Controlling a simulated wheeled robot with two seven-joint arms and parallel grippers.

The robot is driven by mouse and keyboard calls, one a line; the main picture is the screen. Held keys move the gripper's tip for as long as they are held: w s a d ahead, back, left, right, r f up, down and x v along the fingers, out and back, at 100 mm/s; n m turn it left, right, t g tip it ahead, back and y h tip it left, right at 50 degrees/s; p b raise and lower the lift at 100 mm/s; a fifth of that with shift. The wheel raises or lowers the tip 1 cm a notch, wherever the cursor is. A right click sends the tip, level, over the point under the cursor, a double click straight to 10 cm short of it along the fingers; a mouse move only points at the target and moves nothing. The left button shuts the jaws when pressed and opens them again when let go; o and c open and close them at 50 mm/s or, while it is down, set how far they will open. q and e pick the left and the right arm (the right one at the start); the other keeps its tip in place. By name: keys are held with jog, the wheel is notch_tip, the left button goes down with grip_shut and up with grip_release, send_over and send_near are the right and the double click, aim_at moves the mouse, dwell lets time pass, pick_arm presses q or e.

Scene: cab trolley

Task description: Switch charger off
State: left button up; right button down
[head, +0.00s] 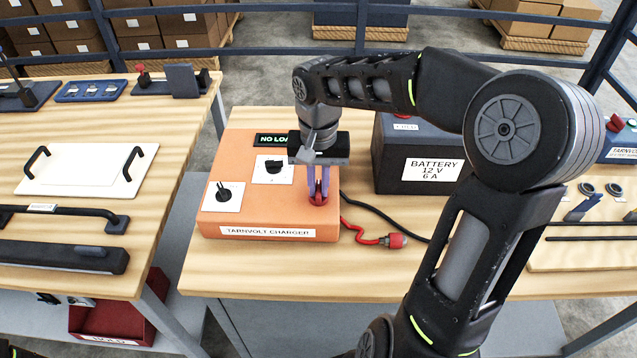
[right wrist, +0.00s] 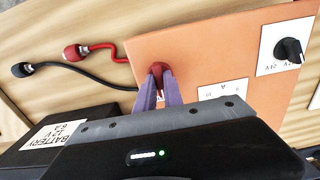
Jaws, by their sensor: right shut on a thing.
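The orange charger (head: 255,215) stands on the wooden bench, labelled TARNVOLT CHARGER. The charger also shows in the right wrist view (right wrist: 200,60). My left gripper is out of view.
A black battery (head: 400,183) labelled 12 V 6 A stands right of the charger. A red lead end (head: 396,241) lies on the bench in front; a black lead end (right wrist: 21,70) lies beside it. A second table with handles (head: 85,170) is at left. Bare wood lies in front.

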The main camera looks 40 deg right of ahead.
jog(key=shift+n, duration=0.3)
jog(key=n, duration=0.4)
jog(key=n+p, duration=0.1)
jog(key=n, duration=0.3)
jog(key=shift+r+n, duration=0.1)
jog(key=shift+n, duration=0.3)
jog(key=n, duration=0.4)
jog(key=shift+p, duration=0.3)
jog(key=n, duration=0.4)
jog(key=shift+n+p, duration=0.3)
jog(key=shift+p, duration=0.05)
jog(key=c, duration=1.5)
grip_release()
jog(key=shift+o, duration=0.2)
